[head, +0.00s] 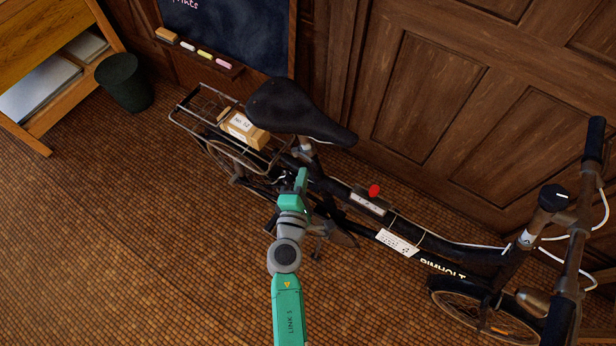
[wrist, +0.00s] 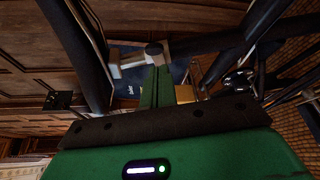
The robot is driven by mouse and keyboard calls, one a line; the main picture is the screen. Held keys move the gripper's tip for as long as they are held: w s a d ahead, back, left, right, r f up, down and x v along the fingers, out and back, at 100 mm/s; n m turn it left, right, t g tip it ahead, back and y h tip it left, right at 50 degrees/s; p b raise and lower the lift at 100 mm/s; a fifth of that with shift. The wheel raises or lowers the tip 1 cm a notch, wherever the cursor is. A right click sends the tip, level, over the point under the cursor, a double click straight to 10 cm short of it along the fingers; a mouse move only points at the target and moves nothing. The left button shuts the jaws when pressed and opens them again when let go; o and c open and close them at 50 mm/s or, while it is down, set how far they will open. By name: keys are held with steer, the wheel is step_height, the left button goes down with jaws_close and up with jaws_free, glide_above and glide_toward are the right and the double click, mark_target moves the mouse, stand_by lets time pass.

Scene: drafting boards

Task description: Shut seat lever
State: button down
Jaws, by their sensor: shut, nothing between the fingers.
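A dark bicycle (head: 440,250) stands beside the panelled wall, its black saddle (head: 290,108) at upper middle. Below the saddle, the grey seat clamp (head: 307,148) is small in the head view. In the wrist view, a pale grey seat lever (wrist: 129,62) sticks out to the left from the clamp around a dark round end (wrist: 153,50). My green gripper (head: 301,174) is just below the clamp. In the wrist view its fingers (wrist: 156,72) are together and empty, with the tips close under the lever's base. I cannot tell whether they touch it.
The rear rack (head: 183,122) carries a cardboard box (head: 243,130). A red knob (head: 374,190) is on the frame tube. Handlebars (head: 575,220) stand at the right. A dark bin (head: 124,82), wooden shelf (head: 60,70) and chalkboard (head: 235,35) are behind. Tiled floor (head: 130,240) at left is clear.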

steer(key=s+d+r+p, duration=0.2)
steer(key=s+d+p, duration=0.1)
steer(key=s+d, duration=0.2)
steer(key=s, duration=0.2)
steer(key=shift+s+r, duration=0.3)
steer(key=shift+r, duration=0.05)
stand_by(0.4)
